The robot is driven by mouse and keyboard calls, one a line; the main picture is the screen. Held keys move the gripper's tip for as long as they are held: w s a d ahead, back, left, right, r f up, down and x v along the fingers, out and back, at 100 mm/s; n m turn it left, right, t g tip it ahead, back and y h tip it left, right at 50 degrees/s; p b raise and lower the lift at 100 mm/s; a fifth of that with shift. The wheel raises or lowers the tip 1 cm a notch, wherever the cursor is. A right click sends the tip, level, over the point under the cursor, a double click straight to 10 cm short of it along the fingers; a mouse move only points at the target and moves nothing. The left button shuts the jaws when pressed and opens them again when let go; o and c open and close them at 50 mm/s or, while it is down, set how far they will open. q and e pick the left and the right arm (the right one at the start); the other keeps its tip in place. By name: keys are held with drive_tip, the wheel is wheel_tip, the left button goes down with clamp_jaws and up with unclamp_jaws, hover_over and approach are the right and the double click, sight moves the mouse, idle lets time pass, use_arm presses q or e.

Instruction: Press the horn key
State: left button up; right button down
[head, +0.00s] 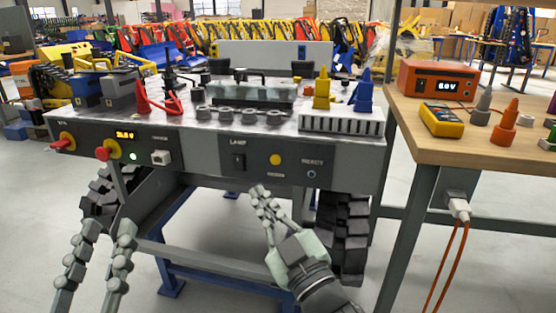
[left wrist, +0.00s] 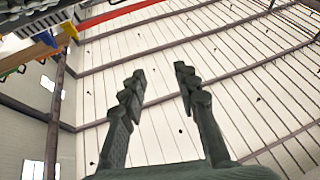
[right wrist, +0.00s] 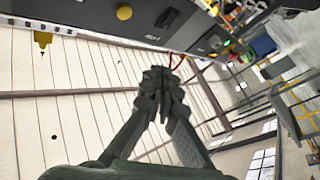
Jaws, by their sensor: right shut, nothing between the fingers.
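A round yellow button (head: 275,160) sits on the dark front panel of the machine, between the black LAMP switch (head: 238,162) and the REMOTE socket (head: 311,174). The label under it is too small to read, so I cannot confirm it is the horn key. It also shows at the top of the right wrist view (right wrist: 124,12). My right gripper (head: 258,191) is shut and empty, below and slightly left of the button and apart from it; its fingertips show in the right wrist view (right wrist: 160,76). My left gripper (head: 108,232) is open and empty below the panel's left part.
Red knobs (head: 109,149), a lit display (head: 124,135) and a pale rocker or connector (head: 161,158) are on the panel's left part. A wooden workbench (head: 470,145) with a red power supply (head: 437,80) stands at right. Orange cables (head: 450,262) hang below it.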

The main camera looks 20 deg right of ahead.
sight(275, 160)
use_arm(q)
drive_tip(key=shift+s+d+r+t, duration=0.15)
drive_tip(key=shift+r+t, duration=0.15)
drive_tip(key=shift+r, duration=0.2)
use_arm(e)
drive_tip(key=shift+w+r, duration=0.1)
drive_tip(key=shift+r, duration=0.35)
drive_tip(key=shift+w, duration=0.1)
use_arm(q)
drive_tip(key=shift+d+f+g, duration=0.15)
drive_tip(key=shift+f+g, duration=0.25)
drive_tip(key=shift+f, duration=0.05)
use_arm(e)
drive_tip(key=shift+w+d, duration=0.8)
drive_tip(key=shift+w, duration=0.4)
drive_tip(key=shift+w+d, duration=0.85)
drive_tip(key=shift+w, duration=0.3)
drive_tip(key=shift+w+d, duration=0.8)
drive_tip(key=shift+w, duration=0.4)
use_arm(q)
drive_tip(key=shift+r, duration=0.1)
use_arm(e)
drive_tip(key=shift+w, duration=0.1)
use_arm(q)
drive_tip(key=shift+r+p, duration=0.15)
drive_tip(key=shift+p, duration=0.25)
use_arm(e)
drive_tip(key=shift+w+d, duration=0.25)
